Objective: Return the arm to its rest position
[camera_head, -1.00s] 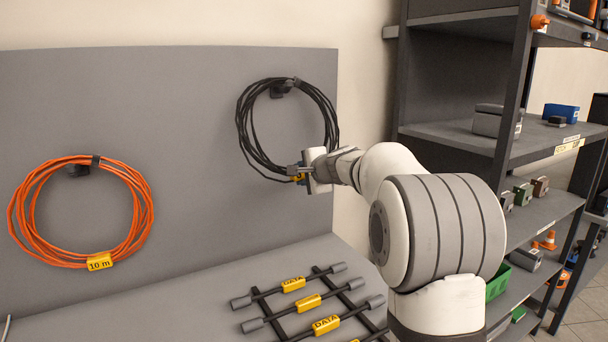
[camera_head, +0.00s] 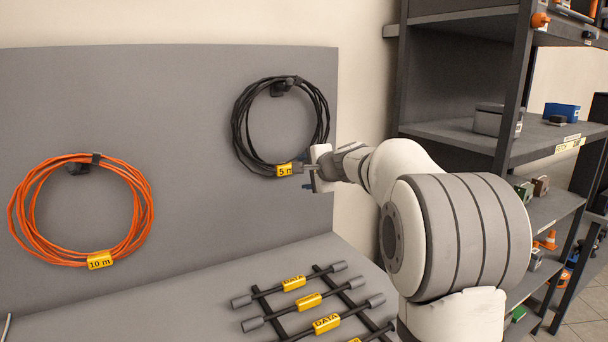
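My gripper (camera_head: 308,178) is at the lower right of the black cable coil (camera_head: 241,135), close to its yellow "5 m" tag (camera_head: 284,170). The coil hangs on a dark hook (camera_head: 281,88) on the grey panel. The gripper's fingers are small and partly hidden by its pale body. I cannot tell whether they are open or shut, or whether they touch the coil. My arm reaches in from the lower right, bent at the large grey-banded joint.
An orange "10 m" coil (camera_head: 145,215) hangs at left on the grey panel (camera_head: 190,110). Several yellow-labelled DATA cables (camera_head: 326,323) lie on a dark rack on the bench (camera_head: 170,300). A dark shelf unit (camera_head: 450,133) with boxes stands right of my arm.

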